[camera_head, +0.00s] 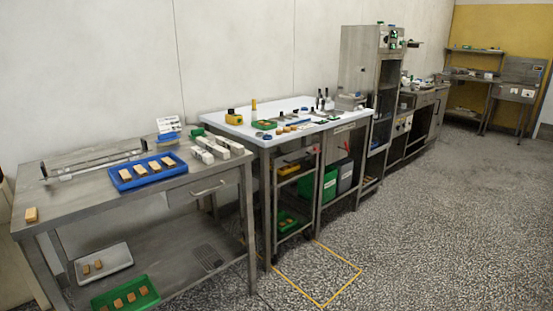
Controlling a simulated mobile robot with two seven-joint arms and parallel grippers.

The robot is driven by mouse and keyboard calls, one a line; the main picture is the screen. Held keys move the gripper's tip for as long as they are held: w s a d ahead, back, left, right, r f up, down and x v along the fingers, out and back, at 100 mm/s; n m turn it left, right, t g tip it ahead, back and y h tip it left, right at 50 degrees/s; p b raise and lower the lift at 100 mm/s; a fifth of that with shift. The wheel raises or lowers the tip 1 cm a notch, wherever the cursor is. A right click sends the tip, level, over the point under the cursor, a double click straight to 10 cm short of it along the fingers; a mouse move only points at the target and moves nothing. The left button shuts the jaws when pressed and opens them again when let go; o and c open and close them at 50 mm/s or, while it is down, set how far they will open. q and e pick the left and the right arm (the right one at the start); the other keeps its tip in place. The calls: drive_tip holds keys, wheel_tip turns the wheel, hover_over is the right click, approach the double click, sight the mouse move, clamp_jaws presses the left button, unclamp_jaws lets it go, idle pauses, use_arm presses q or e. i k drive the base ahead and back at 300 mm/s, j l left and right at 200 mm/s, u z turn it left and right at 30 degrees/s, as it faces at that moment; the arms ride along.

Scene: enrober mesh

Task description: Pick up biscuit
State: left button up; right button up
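Several tan biscuits lie in a row in a blue tray (178,170) on the steel table at the left; one of them is a biscuit (140,170) near the tray's left end. A single biscuit (31,214) lies by itself on the table's left front corner. More biscuits (131,297) lie in a green tray (103,301) below, and a few (98,264) lie in a grey tray (118,255) on the lower shelf. Neither of my grippers shows in this view.
White blocks (216,147) stand at the steel table's (85,206) right end. A metal rail (95,163) runs along its back. A white-topped table (262,137) with small tools and a yellow item (234,117) stands beyond. The speckled floor (420,220) at right is clear.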

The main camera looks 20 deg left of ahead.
sight(31, 215)
drive_tip(key=i+u, duration=0.25)
drive_tip(key=u, duration=0.2)
drive_tip(key=i+u, duration=0.2)
drive_tip(key=u, duration=0.2)
drive_tip(key=i+l+u, duration=0.15)
drive_tip(key=u, duration=0.3)
drive_tip(key=i+l+u, duration=0.1)
drive_tip(key=i+u, duration=0.15)
drive_tip(key=u, duration=0.2)
drive_tip(key=i+l+u, duration=0.15)
drive_tip(key=u, duration=0.25)
drive_tip(key=i+l+u, duration=0.2)
drive_tip(key=u, duration=0.25)
drive_tip(key=i+l+u, duration=0.15)
drive_tip(key=l+u, duration=0.3)
drive_tip(key=i+l+u, duration=0.1)
drive_tip(key=u, duration=0.3)
drive_tip(key=l, duration=0.1)
